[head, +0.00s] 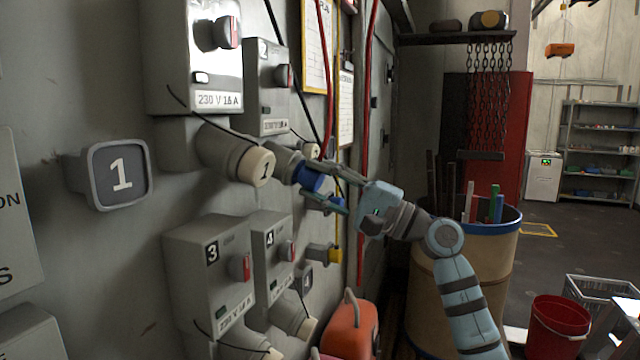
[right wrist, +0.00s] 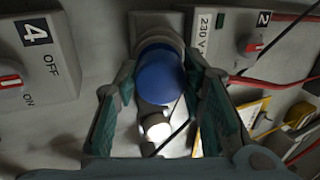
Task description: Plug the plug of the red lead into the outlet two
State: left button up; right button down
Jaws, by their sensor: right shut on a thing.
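Outlet two is the grey socket (head: 285,161) under the box marked 2 (head: 267,88), behind outlet one (head: 236,157). My right gripper (head: 329,184) is at its mouth, its fingers either side of a blue plug (head: 310,179). In the right wrist view the blue plug (right wrist: 161,77) shows round between the fingers, lined up with the grey collar (right wrist: 158,42). How deep it sits in the collar, I cannot tell. A red lead (head: 327,95) hangs down to near the gripper; its joint with the plug is hidden. My left gripper is not in view.
Boxes 3 (head: 208,275) and 4 (head: 270,255) sit below on the wall. A yellow plug (head: 335,256) sticks out below my gripper. An orange container (head: 350,328) and a tan drum (head: 425,300) stand below. A dark cord crosses near the gripper.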

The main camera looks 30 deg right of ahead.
jog(key=shift+w+a+r+p, duration=0.15)
jog(key=shift+w+a+p, duration=0.1)
jog(key=shift+p, duration=0.05)
jog(key=c, duration=1)
grip_release()
jog(key=shift+o, duration=0.2)
jog(key=v, duration=1.2)
